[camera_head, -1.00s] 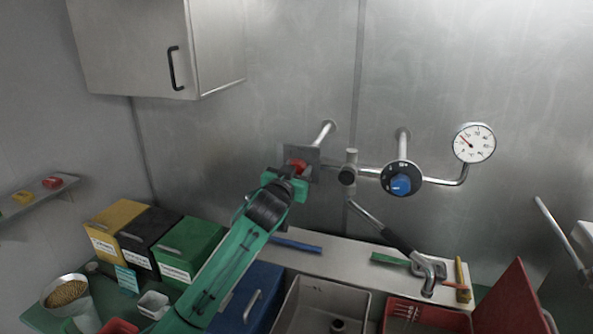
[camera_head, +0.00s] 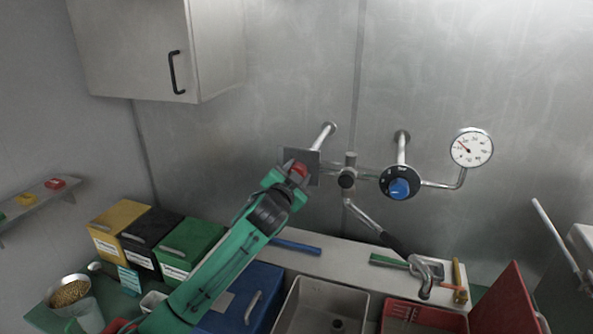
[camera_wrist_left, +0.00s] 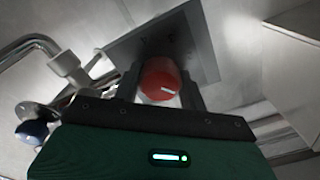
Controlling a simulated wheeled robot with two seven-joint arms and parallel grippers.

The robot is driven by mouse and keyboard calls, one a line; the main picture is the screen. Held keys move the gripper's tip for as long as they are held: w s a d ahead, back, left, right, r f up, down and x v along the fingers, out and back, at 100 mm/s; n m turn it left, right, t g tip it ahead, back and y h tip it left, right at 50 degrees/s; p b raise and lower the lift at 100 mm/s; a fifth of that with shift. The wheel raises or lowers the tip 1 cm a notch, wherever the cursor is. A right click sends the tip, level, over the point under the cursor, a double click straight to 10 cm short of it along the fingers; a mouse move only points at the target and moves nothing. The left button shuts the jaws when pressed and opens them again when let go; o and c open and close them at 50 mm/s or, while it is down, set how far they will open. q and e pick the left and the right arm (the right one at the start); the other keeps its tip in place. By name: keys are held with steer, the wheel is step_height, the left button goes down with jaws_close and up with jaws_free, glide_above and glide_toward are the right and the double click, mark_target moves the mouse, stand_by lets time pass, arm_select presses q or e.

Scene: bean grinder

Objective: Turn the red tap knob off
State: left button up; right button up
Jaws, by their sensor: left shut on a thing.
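The red tap knob (camera_head: 299,169) sits on a square grey plate (camera_head: 314,160) on the wall pipe. My left gripper (camera_head: 292,174) is at the knob and shut on it, with the green arm reaching up from below. In the left wrist view the red knob (camera_wrist_left: 160,79) shows between the fingers, with a pale mark on its face that points to the right. The fingers are partly hidden behind the dark edge of my gripper. My right gripper is not in view.
A blue knob (camera_head: 399,189) on a black dial and a round gauge (camera_head: 471,148) are to the right. A sink (camera_head: 322,304), a red rack (camera_head: 425,317) and lidded boxes (camera_head: 193,246) lie below. A cabinet (camera_head: 150,50) hangs upper left.

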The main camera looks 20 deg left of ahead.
arm_select(q)
steer(key=m+p, duration=0.2)
steer(key=m, duration=0.3)
steer(key=shift+r, duration=0.1)
steer(key=shift+m+p, duration=0.4)
steer(key=shift+m, duration=0.9)
steer(key=o, duration=1)
